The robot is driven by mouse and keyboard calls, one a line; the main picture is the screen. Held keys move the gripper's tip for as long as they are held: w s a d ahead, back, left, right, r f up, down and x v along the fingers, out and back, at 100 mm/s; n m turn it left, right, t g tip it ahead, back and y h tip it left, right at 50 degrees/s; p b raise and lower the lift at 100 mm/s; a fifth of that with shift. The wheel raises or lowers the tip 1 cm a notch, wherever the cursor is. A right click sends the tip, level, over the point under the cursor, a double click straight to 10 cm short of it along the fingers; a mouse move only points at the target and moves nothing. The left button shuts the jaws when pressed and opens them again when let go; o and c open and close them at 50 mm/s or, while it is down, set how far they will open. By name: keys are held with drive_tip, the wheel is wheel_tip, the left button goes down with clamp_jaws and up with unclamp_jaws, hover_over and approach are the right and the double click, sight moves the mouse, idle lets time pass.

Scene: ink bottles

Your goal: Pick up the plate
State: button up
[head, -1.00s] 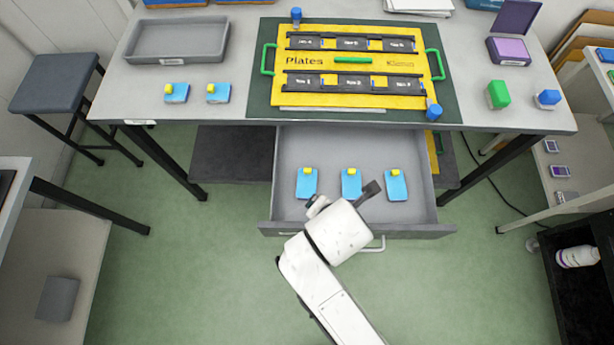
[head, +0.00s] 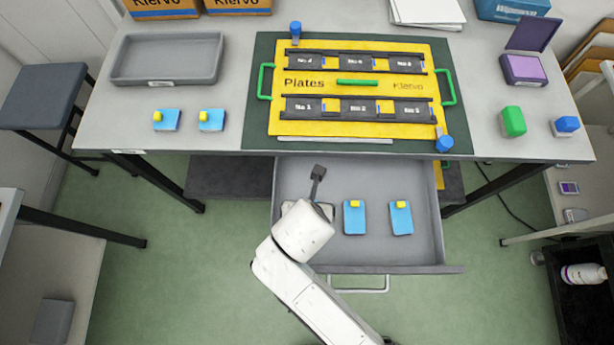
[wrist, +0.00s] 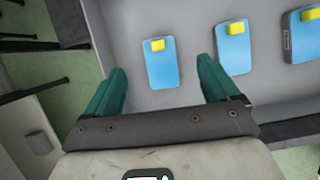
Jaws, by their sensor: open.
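Blue plates with yellow knobs lie in the open grey drawer (head: 375,253). The head view shows a middle plate (head: 354,219) and a right plate (head: 401,220); my arm hides the left one. The wrist view shows the left plate (wrist: 163,70), the middle plate (wrist: 234,55) and the right plate (wrist: 303,42). My gripper (wrist: 162,74) is open and empty, its teal fingers on either side of the left plate in the wrist view. I cannot tell its height above the plate. Two more such plates (head: 166,123) (head: 211,124) lie on the tabletop at left.
The table (head: 240,70) carries a yellow plate rack (head: 360,90) with green handles on a dark mat, a grey tray (head: 165,80), a green block (head: 513,122) and a purple box (head: 522,70). The drawer walls enclose the plates. A stool (head: 42,95) stands at left.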

drive_tip(key=shift+x, duration=4.2)
drive_tip(key=shift+a, duration=0.15)
drive_tip(key=c, duration=1.2)
